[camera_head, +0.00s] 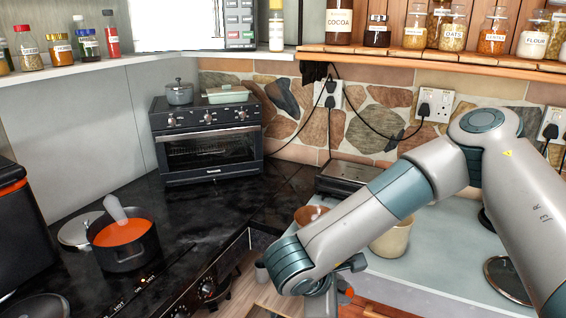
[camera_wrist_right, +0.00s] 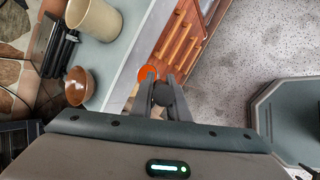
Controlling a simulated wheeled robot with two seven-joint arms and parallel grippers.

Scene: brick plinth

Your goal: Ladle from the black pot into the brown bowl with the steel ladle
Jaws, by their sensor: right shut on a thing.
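The black pot (camera_head: 126,262) sits on the dark counter at left in the head view, full of orange liquid. A pale grey utensil handle (camera_head: 115,208) stands tilted in it. The brown bowl (camera_head: 311,215) is on the pale counter, partly behind my right arm; it also shows in the right wrist view (camera_wrist_right: 88,87). My right gripper (camera_wrist_right: 166,88) is shut on a dark handle piece, apparently the steel ladle's. An orange-filled round (camera_wrist_right: 147,73) shows at its fingertips, likely the ladle's cup; most of the ladle is hidden. My left gripper is out of view.
A cream crock (camera_head: 391,238) stands right of the bowl. A toaster (camera_head: 345,178) is behind it. A black oven (camera_head: 207,140) stands in the corner. A lid (camera_head: 76,232) lies behind the pot. Below the gripper is open floor (camera_wrist_right: 235,70) beyond the counter edge.

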